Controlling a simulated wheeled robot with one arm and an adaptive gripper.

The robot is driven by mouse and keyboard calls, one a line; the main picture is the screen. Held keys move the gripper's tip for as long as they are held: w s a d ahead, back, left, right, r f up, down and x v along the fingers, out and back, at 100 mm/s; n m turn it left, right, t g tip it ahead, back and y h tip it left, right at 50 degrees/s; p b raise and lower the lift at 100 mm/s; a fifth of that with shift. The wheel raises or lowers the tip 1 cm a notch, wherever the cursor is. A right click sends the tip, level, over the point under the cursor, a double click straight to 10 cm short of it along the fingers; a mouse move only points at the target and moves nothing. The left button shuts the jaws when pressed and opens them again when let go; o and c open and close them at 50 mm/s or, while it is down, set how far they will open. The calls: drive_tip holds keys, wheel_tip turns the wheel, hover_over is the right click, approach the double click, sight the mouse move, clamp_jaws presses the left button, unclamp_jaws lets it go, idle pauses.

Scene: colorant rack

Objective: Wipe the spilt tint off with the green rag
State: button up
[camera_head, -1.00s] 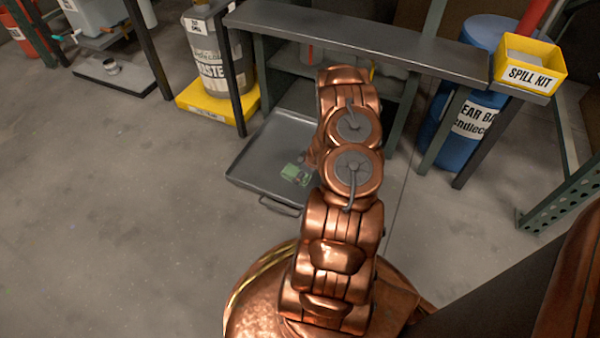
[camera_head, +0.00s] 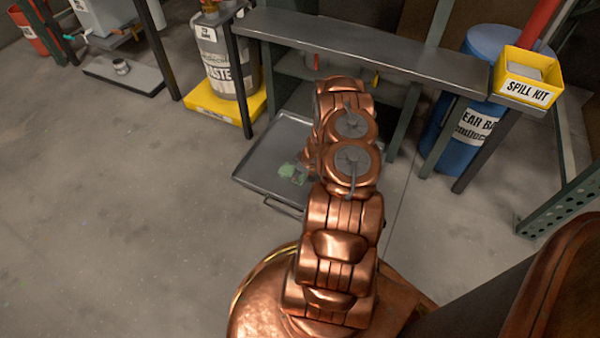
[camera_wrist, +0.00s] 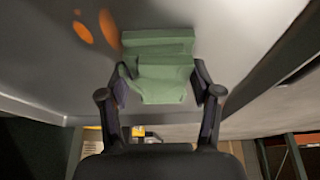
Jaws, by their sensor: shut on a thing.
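The green rag (camera_wrist: 160,68) is folded and sits between the two dark fingers of my gripper (camera_wrist: 160,88) in the wrist view. My gripper is shut on it. The rag lies against or just above the grey tray surface (camera_wrist: 225,30); I cannot tell if it touches. Two orange spots of tint, a larger one (camera_wrist: 109,28) and a smaller one (camera_wrist: 83,32), lie left of the rag. In the head view the rag (camera_head: 288,171) shows as a small green patch over the tray (camera_head: 262,158), left of my arm, which hides the tray's right part and most of my gripper.
A grey bench (camera_head: 365,46) stands behind the tray. A waste drum (camera_head: 222,65) on a yellow base (camera_head: 212,104) is at back left. A blue drum (camera_head: 455,140) and a yellow spill kit box (camera_head: 528,78) are at right. The floor at left is clear.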

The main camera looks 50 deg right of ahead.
sight(310, 173)
drive_tip(key=shift+w+d+f, duration=0.15)
drive_tip(key=shift+w+d, duration=0.1)
drive_tip(key=shift+d, duration=0.45)
drive_tip(key=shift+s+d+r+p, duration=0.1)
drive_tip(key=shift+s+d, duration=0.15)
drive_tip(key=shift+s, duration=0.35)
drive_tip(key=shift+s+d+r+p, duration=0.1)
drive_tip(key=shift+s+d+p, duration=0.1)
drive_tip(key=shift+s, duration=0.35)
drive_tip(key=shift+s+d+p, duration=0.1)
drive_tip(key=shift+s+d, duration=0.15)
drive_tip(key=shift+s, duration=0.35)
drive_tip(key=shift+w, duration=0.1)
drive_tip(key=shift+w+a+f, duration=0.1)
drive_tip(key=shift+w+a, duration=0.15)
drive_tip(key=shift+w, duration=0.6)
drive_tip(key=shift+w+a, duration=0.25)
drive_tip(key=shift+w, duration=0.55)
drive_tip(key=shift+w+d+b, duration=0.25)
drive_tip(key=shift+d+b, duration=0.1)
drive_tip(key=shift+d, duration=0.7)
drive_tip(key=shift+s+d+p, duration=0.2)
drive_tip(key=shift+s+d, duration=0.05)
drive_tip(key=shift+s, duration=0.6)
drive_tip(key=shift+s+d+p, duration=0.2)
drive_tip(key=shift+s+d, duration=0.05)
drive_tip(key=shift+s, duration=0.55)
drive_tip(key=shift+p, duration=0.35)
